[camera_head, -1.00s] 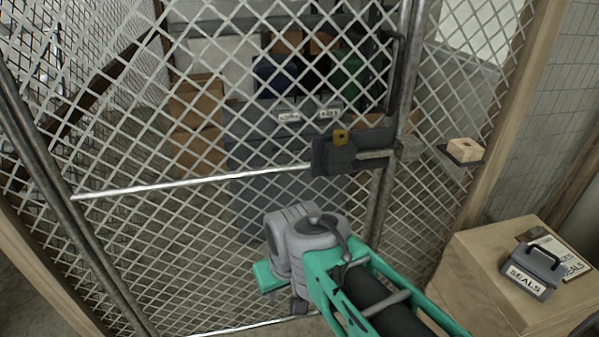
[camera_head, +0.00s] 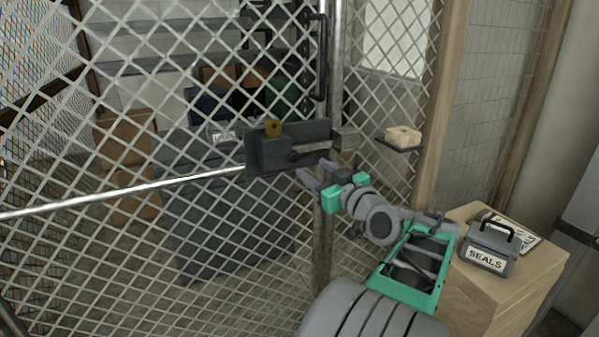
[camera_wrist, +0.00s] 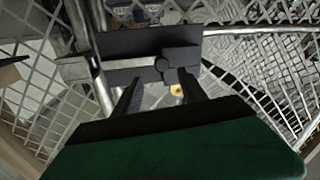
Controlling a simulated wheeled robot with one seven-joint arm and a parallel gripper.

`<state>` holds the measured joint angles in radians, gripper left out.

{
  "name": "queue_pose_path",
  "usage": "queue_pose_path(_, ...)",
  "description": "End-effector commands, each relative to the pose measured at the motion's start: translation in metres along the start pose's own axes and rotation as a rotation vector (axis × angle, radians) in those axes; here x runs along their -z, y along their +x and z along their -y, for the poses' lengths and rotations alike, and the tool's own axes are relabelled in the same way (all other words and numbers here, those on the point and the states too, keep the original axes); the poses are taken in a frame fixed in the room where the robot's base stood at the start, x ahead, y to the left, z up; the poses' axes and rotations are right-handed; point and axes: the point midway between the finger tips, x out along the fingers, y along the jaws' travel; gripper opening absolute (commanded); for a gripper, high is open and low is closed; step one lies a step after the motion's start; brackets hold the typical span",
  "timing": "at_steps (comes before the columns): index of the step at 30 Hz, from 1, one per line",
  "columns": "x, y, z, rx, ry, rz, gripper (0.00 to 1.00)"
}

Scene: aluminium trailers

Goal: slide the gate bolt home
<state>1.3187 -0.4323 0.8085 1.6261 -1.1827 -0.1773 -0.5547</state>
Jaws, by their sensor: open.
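The gate bolt is a grey bar (camera_head: 312,150) with a dark round knob (camera_head: 294,156), on a dark plate (camera_head: 258,154) fixed to the mesh gate (camera_head: 120,240). A grey keeper block (camera_head: 346,138) sits right of the plate by the post. In the wrist view the knob (camera_wrist: 167,63) lies just beyond my fingertips, and the bar (camera_wrist: 130,63) runs left from it. My gripper (camera_head: 315,170) is open and empty, just below and right of the knob. I cannot tell whether the bar enters the keeper.
A wooden box (camera_head: 520,270) at right carries a SEALS case (camera_head: 488,250). A small shelf (camera_head: 398,147) with a tan block (camera_head: 403,136) sits right of the gate post (camera_head: 323,250). Cartons and grey cabinets stand behind the mesh.

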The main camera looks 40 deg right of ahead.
Motion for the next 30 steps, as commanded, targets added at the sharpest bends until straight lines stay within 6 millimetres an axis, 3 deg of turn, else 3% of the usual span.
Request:
queue_pose_path(6,0.002,0.042,0.003,0.008,0.002,0.002,0.49)
queue_pose_path(12,0.001,0.069,0.003,0.005,0.002,0.003,0.49)
queue_pose_path(20,0.001,0.072,0.002,0.003,0.001,0.003,0.49)
queue_pose_path(30,0.001,0.072,0.002,0.003,0.001,0.004,0.23)
